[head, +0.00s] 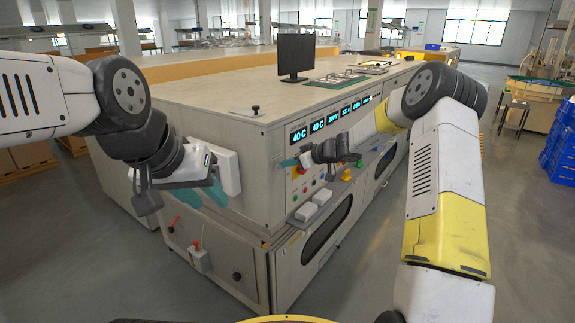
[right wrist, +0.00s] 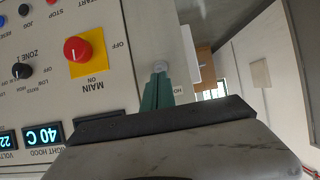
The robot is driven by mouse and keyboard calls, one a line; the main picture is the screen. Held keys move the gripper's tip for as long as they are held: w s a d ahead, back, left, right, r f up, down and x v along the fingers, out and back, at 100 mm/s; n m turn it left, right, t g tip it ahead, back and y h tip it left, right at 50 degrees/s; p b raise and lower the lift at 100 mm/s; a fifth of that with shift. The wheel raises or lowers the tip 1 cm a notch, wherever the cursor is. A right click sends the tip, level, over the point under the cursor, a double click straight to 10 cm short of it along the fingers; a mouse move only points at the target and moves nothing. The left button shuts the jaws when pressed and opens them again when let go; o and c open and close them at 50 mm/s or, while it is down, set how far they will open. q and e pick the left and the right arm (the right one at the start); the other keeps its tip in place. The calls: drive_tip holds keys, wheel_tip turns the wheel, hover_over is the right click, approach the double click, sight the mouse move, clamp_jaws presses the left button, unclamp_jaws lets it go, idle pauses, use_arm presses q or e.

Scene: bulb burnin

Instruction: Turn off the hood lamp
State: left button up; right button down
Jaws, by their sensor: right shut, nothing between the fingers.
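My right gripper (head: 287,163) is at the left end of the control panel, its teal fingers together and empty. In the right wrist view the closed fingertips (right wrist: 160,72) are at a small pale knob or switch (right wrist: 161,65); I cannot tell whether they touch it. A partly covered label beside it begins "HO". The lamp itself is not identifiable. My left gripper (head: 204,196) hangs by the machine's left side, its two teal fingers apart, with nothing visible between them.
A red main knob (right wrist: 77,49) on a yellow plate is beside the right fingers. Lit displays (head: 318,125) line the panel's top. A white box (head: 227,170) on the machine's side is close behind my left gripper. A monitor (head: 296,55) stands on top.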

drive_tip(key=shift+s+f, duration=0.15)
drive_tip(key=shift+f, duration=0.1)
drive_tip(key=shift+r, duration=0.15)
drive_tip(key=shift+r, duration=0.65)
drive_tip(key=shift+d, duration=0.1)
